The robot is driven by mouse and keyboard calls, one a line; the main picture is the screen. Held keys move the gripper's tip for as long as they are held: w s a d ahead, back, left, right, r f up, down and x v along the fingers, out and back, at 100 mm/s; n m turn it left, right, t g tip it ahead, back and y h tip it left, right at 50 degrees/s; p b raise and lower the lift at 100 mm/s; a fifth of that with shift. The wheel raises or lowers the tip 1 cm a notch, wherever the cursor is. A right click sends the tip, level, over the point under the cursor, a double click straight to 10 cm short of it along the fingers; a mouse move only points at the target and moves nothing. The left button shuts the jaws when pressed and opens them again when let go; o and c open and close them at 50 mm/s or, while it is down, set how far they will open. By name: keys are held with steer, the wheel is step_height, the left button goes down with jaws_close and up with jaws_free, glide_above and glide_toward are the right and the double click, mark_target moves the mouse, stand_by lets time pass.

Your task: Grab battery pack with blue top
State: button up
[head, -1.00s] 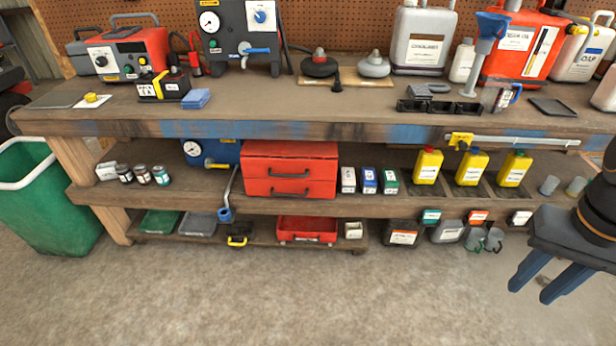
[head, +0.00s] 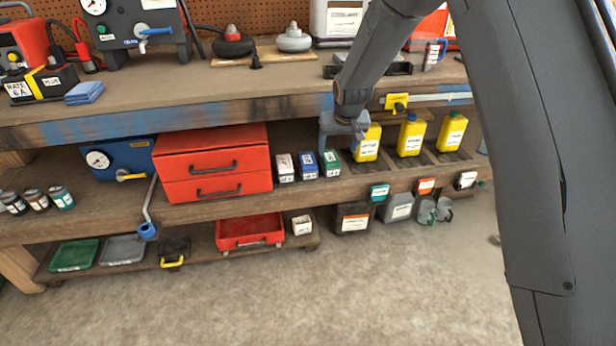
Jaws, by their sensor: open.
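A small box with a blue top and white label (head: 307,164) stands upright on the middle shelf; it looks like the battery pack. A box with a white or grey top (head: 285,168) stands to its left and one with a green top (head: 331,163) to its right, with narrow gaps. My gripper (head: 343,143) is open and empty, pointing down at the right of the blue-topped box. In the picture it lies just above the green-topped box and overlaps the left yellow jug (head: 367,146). Its exact depth is hard to judge.
The bench top (head: 210,84) overhangs the shelf. A red drawer box (head: 215,139) stands left of the small boxes. Two more yellow jugs (head: 410,138) (head: 452,132) stand to the right. A red tray (head: 249,231) is below. The floor in front is clear.

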steer(key=t+b, duration=0.1)
steer(key=b, duration=0.2)
glide_toward(308, 161)
steer(key=d+f, duration=0.1)
steer(key=f, duration=0.1)
steer(key=shift+w+a+n+y, duration=0.25)
steer(key=shift+w+n+y, duration=0.15)
steer(key=shift+w+a+f, duration=0.2)
steer(key=b+x, duration=0.1)
steer(key=x, duration=0.6)
steer(key=shift+w+f, duration=0.1)
steer(key=shift+w, duration=0.05)
steer(key=shift+c, duration=0.2)
steer(key=c, duration=1.5)
steer(key=shift+c, duration=0.7)
